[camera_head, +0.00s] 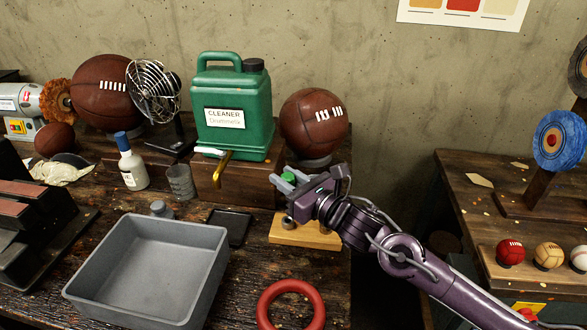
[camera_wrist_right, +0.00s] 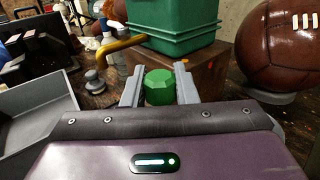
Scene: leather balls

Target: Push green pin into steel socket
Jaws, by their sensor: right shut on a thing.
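The green pin, a faceted green knob (camera_wrist_right: 159,87), sits between the two grey fingers of my right gripper (camera_wrist_right: 157,76) in the right wrist view. The gripper is shut on it. In the head view my right gripper (camera_head: 285,182) is above a light wooden board (camera_head: 318,237) at the table's right side. A small round metallic piece (camera_head: 288,222) on the board, just below the fingers, looks like the steel socket. The pin's lower end is hidden, so I cannot tell whether it touches or enters the socket. My left gripper is not in view.
A grey bin (camera_head: 200,290), a red ring (camera_head: 291,306) and a dark tray (camera_head: 229,227) lie around the board. A gap separates the right table.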

